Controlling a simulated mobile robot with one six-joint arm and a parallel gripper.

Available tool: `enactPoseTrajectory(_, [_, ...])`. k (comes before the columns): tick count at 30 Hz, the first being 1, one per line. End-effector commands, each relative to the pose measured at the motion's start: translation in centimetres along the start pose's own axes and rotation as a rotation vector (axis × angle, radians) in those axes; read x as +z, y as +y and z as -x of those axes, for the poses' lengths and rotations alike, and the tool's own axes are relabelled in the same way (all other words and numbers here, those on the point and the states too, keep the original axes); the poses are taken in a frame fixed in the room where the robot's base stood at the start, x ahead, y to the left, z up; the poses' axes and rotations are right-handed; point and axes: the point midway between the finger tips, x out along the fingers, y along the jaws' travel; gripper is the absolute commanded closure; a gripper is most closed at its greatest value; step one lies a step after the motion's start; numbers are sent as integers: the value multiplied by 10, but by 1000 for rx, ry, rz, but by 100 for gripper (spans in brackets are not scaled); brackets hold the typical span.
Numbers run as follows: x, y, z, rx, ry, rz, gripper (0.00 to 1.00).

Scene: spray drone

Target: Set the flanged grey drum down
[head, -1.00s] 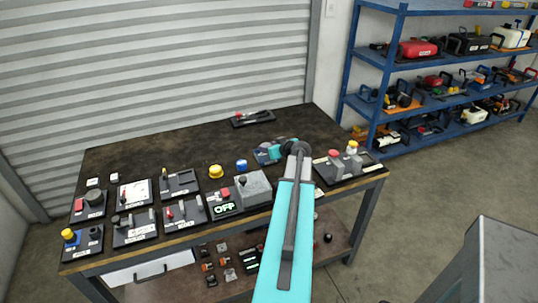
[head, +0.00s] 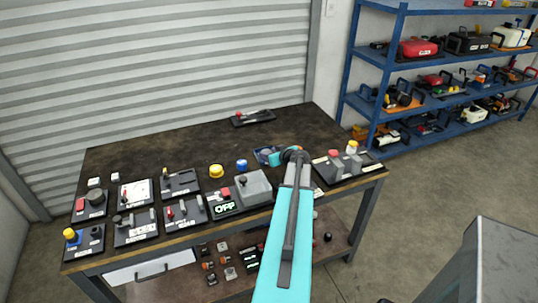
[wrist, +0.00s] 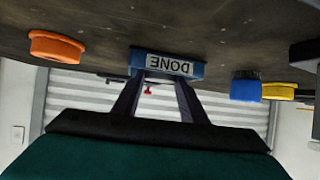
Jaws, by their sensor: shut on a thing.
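My gripper (wrist: 157,82) reaches to a blue tray (wrist: 139,58) marked DONE, in the upside-down wrist view. Its two dark fingers stand apart, and their tips run behind the tray's labelled front wall. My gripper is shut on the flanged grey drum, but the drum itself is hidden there. I cannot see whether it touches the tray floor. In the head view the tray (head: 262,154) sits near the right part of the dark table, partly covered by my arm.
A yellow button (head: 216,171) and a blue one (head: 242,165) stand left of the tray. A grey box (head: 253,188) with an OFF display is in front. A panel with red and white-yellow knobs (head: 345,163) stands right. The table behind is mostly clear.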

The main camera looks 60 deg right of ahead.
Motion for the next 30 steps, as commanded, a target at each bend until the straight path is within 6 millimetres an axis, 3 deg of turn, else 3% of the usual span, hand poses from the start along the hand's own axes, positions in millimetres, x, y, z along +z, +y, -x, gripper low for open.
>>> enactPoseTrajectory(5, [2, 0, -1, 0, 0, 0, 96])
enactPoseTrajectory(6, [2, 0, -1, 0, 0, 0, 54])
enactPoseTrajectory(23, [-2, 0, 2, 0, 0, -1, 53])
enactPoseTrajectory(30, [1, 0, 24, 2, 1, 0, 53])
